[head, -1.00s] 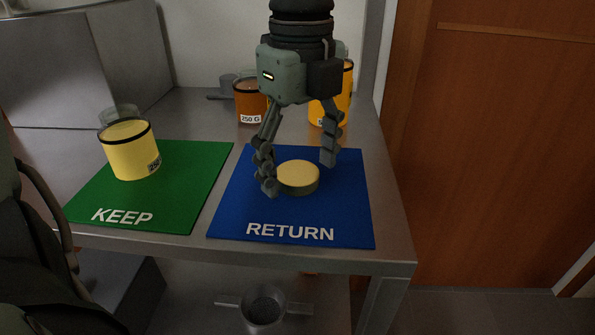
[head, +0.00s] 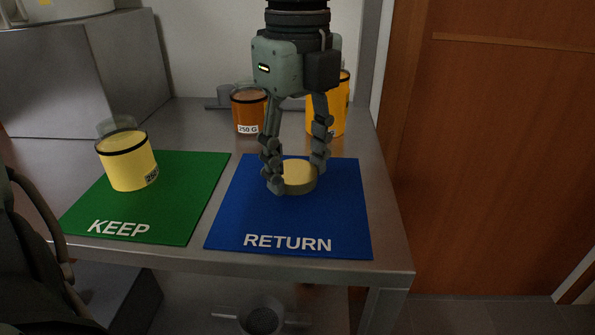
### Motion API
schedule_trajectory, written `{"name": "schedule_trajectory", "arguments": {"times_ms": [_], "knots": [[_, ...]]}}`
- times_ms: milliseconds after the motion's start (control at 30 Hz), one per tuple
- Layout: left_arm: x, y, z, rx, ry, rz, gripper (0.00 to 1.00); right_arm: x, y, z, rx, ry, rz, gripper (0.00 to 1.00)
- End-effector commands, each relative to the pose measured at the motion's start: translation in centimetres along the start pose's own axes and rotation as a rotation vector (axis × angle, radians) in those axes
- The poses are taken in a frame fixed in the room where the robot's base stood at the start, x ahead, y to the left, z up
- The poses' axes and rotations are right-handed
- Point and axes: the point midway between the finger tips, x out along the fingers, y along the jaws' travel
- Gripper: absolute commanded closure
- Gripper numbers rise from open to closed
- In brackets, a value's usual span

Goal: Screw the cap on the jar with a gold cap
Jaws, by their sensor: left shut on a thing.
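A round gold cap (head: 299,174) lies flat on the blue mat marked RETURN (head: 340,220). My left gripper (head: 297,180) points down over the mat, its fingers closed on the cap from both sides. The fingers hide parts of the cap's rim. A jar with pale yellow contents (head: 128,168), a black band and a clear upper part stands on the green mat marked KEEP (head: 190,200), to the left. No cap shows on this jar. My right gripper is not in view.
Behind the mats stand an orange jar (head: 249,117) labelled 250 G and a yellow-orange jar (head: 340,112), partly hidden by my gripper. The metal table's front edge (head: 300,265) runs just before the mats. A wooden door (head: 500,150) is at the right.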

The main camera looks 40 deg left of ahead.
Motion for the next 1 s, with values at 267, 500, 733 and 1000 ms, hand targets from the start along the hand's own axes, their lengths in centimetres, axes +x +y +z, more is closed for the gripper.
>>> {"name": "schedule_trajectory", "arguments": {"times_ms": [267,500,733,1000], "knots": [[-5.9,-0.1,0.0,-0.001,-0.003,-0.007,0.62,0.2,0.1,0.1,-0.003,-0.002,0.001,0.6],[-11.5,-0.1,0.0,-0.002,-0.003,-0.005,0.62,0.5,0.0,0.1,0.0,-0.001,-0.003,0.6],[-16.9,-0.1,0.0,0.0,-0.003,-0.004,0.62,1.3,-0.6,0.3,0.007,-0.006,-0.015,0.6],[-22.4,-0.1,0.0,0.0,-0.002,-0.002,0.62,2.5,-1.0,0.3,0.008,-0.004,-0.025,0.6]]}}
